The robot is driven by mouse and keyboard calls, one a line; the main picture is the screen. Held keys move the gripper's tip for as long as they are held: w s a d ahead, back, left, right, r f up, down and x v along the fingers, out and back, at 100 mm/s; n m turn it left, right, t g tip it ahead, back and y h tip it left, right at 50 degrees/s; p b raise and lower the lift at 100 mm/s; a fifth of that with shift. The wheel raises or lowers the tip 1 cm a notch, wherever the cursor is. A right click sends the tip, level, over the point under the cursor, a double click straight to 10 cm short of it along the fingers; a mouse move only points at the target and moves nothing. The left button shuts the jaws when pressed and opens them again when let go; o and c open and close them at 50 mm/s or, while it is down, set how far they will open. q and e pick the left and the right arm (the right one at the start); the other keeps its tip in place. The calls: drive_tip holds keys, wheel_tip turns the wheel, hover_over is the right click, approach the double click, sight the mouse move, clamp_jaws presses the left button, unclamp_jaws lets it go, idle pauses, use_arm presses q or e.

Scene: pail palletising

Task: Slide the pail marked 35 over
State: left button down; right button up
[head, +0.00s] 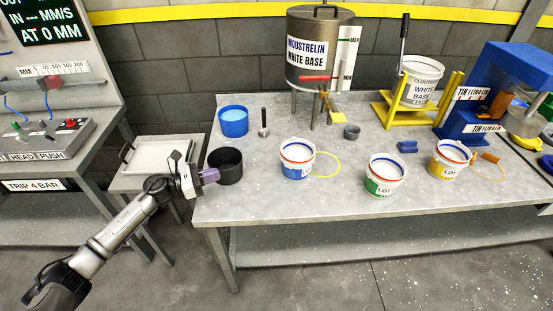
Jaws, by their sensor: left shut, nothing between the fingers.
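Three white pails stand on the grey workbench: one with a blue label band (297,160), one with a green band (385,177) and one with a yellow band (449,161). Their labels begin with "LO"; the rest is too small to read, and I cannot make out a 35 on any pail. My left gripper (211,176) is shut and empty at the bench's left edge, close beside a black open tub (226,168); I cannot tell whether they touch. The gripper is well left of the blue-banded pail. My right gripper is not in view.
A labelled tank (319,50) is at the back; a yellow stand (395,108) holds another pail (420,82). A yellow ring (326,174) lies beside the blue-banded pail. The bench's front strip is clear.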

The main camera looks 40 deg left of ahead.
sight(283, 155)
use_arm(q)
drive_tip(key=b+x, duration=0.1)
drive_tip(key=x, duration=2)
drive_tip(key=shift+w+b, duration=0.2)
drive_tip(key=shift+b, duration=0.1)
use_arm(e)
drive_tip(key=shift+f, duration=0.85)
use_arm(q)
drive_tip(key=shift+w, duration=0.1)
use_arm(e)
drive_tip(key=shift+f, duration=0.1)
